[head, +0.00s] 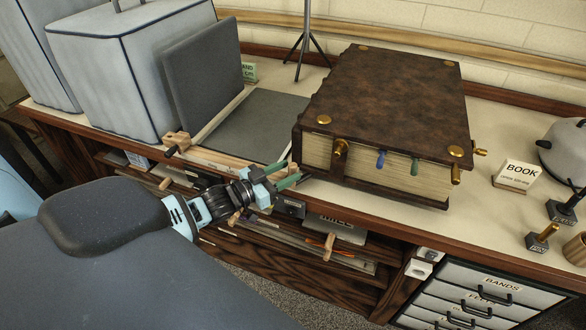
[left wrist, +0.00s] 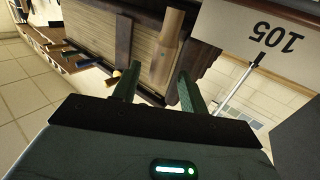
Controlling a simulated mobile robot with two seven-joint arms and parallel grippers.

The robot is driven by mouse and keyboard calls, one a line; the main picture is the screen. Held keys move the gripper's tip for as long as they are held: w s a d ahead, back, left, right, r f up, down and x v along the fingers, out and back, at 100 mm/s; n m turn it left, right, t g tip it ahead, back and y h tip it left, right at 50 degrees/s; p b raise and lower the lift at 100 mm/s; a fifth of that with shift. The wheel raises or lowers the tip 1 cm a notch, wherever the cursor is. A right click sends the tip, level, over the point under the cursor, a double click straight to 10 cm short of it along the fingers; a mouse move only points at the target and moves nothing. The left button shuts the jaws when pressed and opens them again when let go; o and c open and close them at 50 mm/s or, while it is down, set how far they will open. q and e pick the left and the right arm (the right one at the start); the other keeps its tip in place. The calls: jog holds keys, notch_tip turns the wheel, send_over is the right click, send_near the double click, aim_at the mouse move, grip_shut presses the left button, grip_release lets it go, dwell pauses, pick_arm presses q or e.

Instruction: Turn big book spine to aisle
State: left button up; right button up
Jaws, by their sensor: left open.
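The big book (head: 390,95) lies flat on the bench, with a mottled brown cover and brass corner studs. Its cream page edges (head: 400,175) face the front of the bench, with brass clasps and blue and green tabs; its spine is hidden. My left gripper (head: 290,174) is open and empty, just left of the book's front left corner. In the left wrist view the open fingers (left wrist: 156,88) point toward the page block (left wrist: 90,32) and a tan wooden rod (left wrist: 172,45). I cannot tell whether they touch anything. My right gripper does not show.
A wooden press with a dark upright board (head: 203,75) and grey boxes (head: 120,75) stand left of the book. A BOOK sign (head: 517,174), small tools and a grey pot (head: 565,152) stand right. A tripod (head: 305,45) stands behind. Drawers (head: 475,298) lie below.

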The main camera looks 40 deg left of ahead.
pick_arm(q)
jog(key=shift+x, duration=1.4)
jog(key=shift+c, duration=0.4)
grip_shut()
